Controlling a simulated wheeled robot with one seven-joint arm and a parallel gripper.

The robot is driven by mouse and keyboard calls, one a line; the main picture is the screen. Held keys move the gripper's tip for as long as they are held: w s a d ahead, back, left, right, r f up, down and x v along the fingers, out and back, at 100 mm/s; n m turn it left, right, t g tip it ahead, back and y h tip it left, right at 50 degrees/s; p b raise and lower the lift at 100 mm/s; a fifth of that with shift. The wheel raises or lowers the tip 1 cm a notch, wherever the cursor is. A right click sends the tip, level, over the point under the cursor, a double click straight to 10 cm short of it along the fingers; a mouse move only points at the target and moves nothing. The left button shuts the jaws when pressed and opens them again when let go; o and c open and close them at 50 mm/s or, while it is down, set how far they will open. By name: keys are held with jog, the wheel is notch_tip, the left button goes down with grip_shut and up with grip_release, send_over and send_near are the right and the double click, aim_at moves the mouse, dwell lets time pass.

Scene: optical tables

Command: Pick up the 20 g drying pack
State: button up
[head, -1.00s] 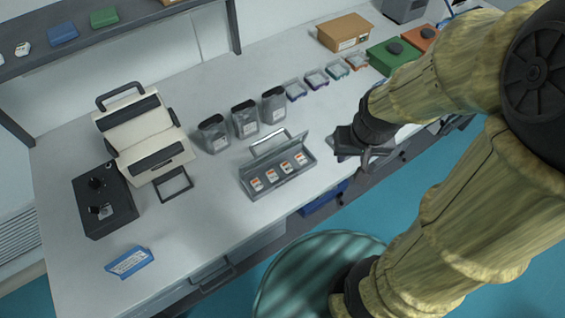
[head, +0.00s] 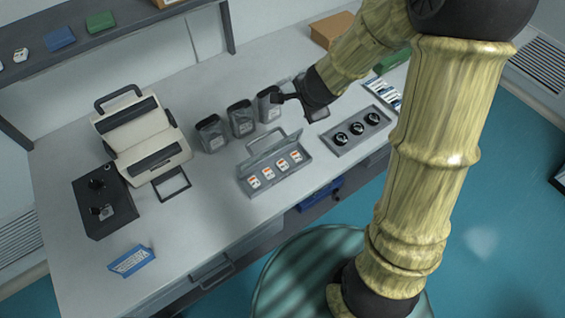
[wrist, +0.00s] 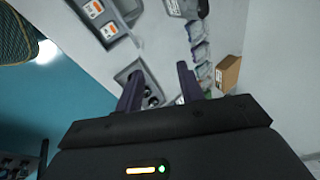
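Several small white packs with orange labels (head: 268,172) sit in a row in an open grey case (head: 275,184) on the table. Their print is too small to read, so I cannot tell which is the 20 g drying pack. Two of these packs also show at the top left of the wrist view (wrist: 109,30). My gripper (head: 284,98) is above the table, behind and to the right of the case, overlapping the rightmost grey canister in the head view. In the wrist view my gripper (wrist: 158,82) has its two fingers apart with nothing between them.
Grey canisters (head: 241,119) stand behind the case. A grey tray with round black items (head: 356,129) lies to its right. A cream device (head: 140,138), black box (head: 104,200) and blue sign (head: 131,261) are left. The front-left table is mostly clear.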

notch_tip(320, 180, down, 4)
jog(key=w+a+m+g+h+p, duration=0.1)
jog(key=m+g, duration=0.1)
jog(key=m, duration=0.7)
jog(key=m+g, duration=0.4)
jog(key=m, duration=0.2)
send_over(286, 166)
notch_tip(286, 166, down, 2)
jog(key=shift+p, duration=0.45)
jog(key=shift+f, duration=0.1)
notch_tip(286, 166, down, 12)
jog(key=shift+f, duration=0.1)
